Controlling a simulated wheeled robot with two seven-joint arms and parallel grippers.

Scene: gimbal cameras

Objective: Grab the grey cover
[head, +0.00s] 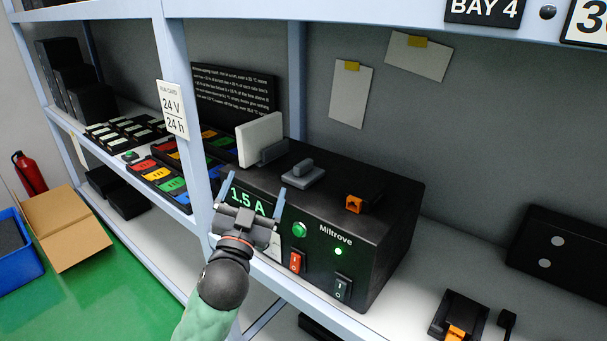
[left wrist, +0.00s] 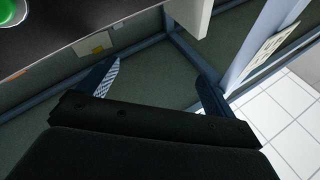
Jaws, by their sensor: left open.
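A grey cover (head: 303,175), a flat plate with a raised block on it, lies on top of the black Miltrove unit (head: 397,215). A second grey piece (head: 273,153) stands behind it to the left, against an upright white panel (head: 260,138). My left gripper (head: 252,198) is open and empty in front of the unit's display, lower left of the grey cover and apart from it. In the left wrist view the open fingers (left wrist: 158,76) have nothing between them. The grey cover cannot be made out there. My right gripper is not in view.
A light blue shelf post (head: 190,110) rises just left of my left gripper. A green button (head: 299,230) and a red switch (head: 296,261) are on the unit's front. An orange-and-black connector (head: 354,203) sits on its top.

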